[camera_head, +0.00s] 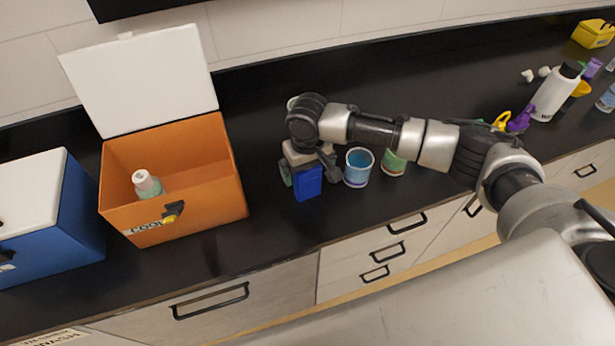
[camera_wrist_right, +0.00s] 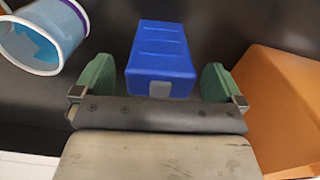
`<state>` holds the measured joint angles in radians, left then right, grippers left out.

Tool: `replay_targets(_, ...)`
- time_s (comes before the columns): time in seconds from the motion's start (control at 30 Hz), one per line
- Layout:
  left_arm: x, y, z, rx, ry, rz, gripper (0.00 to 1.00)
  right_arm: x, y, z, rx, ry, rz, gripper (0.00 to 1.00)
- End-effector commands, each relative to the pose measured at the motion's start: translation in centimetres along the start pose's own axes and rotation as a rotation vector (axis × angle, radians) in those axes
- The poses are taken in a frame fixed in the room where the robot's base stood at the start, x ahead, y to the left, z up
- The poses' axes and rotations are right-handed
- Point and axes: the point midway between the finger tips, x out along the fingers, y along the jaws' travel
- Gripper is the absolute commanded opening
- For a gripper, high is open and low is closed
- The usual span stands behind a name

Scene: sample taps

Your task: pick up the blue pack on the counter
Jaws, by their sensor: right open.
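The blue pack (camera_head: 307,182) stands on the black counter, to the right of the orange box. In the right wrist view the blue pack (camera_wrist_right: 161,58) lies ahead of the gripper, with its near end between the two green finger pads. My right gripper (camera_head: 303,178) is over the pack in the head view. In the wrist view my right gripper (camera_wrist_right: 158,82) is open, with a gap showing on each side of the pack. The pack's upper part is partly hidden by the gripper in the head view. My left gripper is not in view.
An open orange box (camera_head: 180,208) with a bottle (camera_head: 147,184) inside stands to the left. A blue cup (camera_head: 358,167) stands close to the right of the pack, with a green cup (camera_head: 394,163) beyond. A closed blue box (camera_head: 75,215) is at far left.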

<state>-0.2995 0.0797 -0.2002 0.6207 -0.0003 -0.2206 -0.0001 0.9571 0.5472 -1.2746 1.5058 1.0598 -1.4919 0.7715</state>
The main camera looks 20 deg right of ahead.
Motion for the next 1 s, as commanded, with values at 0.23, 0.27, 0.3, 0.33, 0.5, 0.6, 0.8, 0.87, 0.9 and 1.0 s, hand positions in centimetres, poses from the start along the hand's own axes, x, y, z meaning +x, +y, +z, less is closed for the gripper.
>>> replay_targets(0.23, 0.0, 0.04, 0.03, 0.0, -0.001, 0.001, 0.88, 0.22, -0.02, -0.02, -0.001, 0.001, 0.0, 1.0)
replay_targets(0.27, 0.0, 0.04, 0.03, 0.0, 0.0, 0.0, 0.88, 0.22, -0.02, -0.02, -0.001, 0.001, 0.0, 0.95)
replay_targets(0.3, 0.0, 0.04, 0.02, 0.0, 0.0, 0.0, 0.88, 0.21, -0.02, -0.02, -0.001, 0.001, 0.0, 0.89)
replay_targets(0.33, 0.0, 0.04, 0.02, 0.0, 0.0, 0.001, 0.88, 0.2, -0.02, -0.02, 0.0, 0.001, 0.0, 0.85)
replay_targets(0.5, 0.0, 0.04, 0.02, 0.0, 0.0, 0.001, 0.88, 0.18, -0.02, -0.03, 0.0, 0.001, 0.0, 0.59)
replay_targets(0.6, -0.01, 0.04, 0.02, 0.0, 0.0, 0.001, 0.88, 0.17, -0.01, -0.03, 0.0, 0.001, 0.0, 0.43)
replay_targets(0.8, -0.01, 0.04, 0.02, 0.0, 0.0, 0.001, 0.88, 0.11, -0.02, -0.06, 0.0, 0.002, 0.0, 0.26)
replay_targets(0.87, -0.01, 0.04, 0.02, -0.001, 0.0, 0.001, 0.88, 0.11, -0.02, -0.06, 0.0, 0.002, 0.0, 0.26)
replay_targets(0.9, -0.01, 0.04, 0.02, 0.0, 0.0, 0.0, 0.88, 0.11, -0.02, -0.06, 0.0, 0.002, 0.0, 0.26)
replay_targets(1.0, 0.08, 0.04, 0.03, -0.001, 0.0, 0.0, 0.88, -0.02, -0.02, -0.08, 0.0, 0.003, -0.001, 0.26)
